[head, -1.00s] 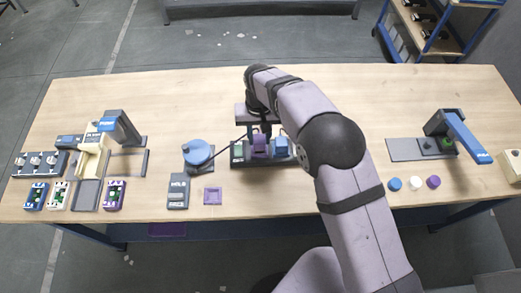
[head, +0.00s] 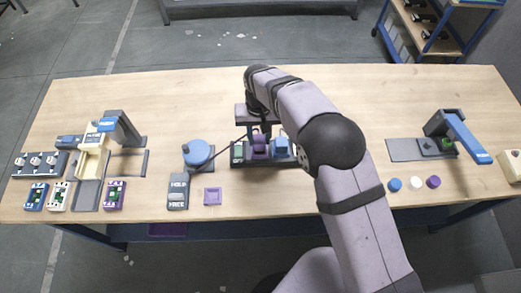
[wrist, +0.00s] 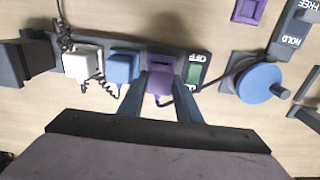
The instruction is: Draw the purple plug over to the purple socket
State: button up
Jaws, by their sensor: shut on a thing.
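The purple plug (wrist: 160,84) is between my gripper's two fingers (wrist: 160,103) in the wrist view, and my gripper is shut on it. The plug is at the purple socket (wrist: 162,65) on the dark strip, in line with it. I cannot tell how deep it sits. In the head view the purple plug and socket (head: 259,147) show as one purple patch below my gripper (head: 262,134). A dark cable runs from the plug to the blue reel (wrist: 260,83), also in the head view (head: 197,153).
Beside the purple socket are a blue block (wrist: 122,65) and a white block (wrist: 84,63) with cords. A green ON/OFF panel (wrist: 194,72) is on the other side. A HOLD/FREE plate (head: 178,190) and a purple square (head: 212,196) lie near the reel.

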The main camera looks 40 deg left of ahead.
aim_at(259, 139)
jog(key=shift+f+b, duration=0.65)
jog(key=shift+f, duration=0.35)
dwell(0.7)
jog(key=o, duration=1.3)
jog(key=shift+c, duration=0.2)
jog(key=shift+r, duration=0.2)
jog(key=shift+r+p, duration=2.3)
jog(key=shift+r, duration=1.05)
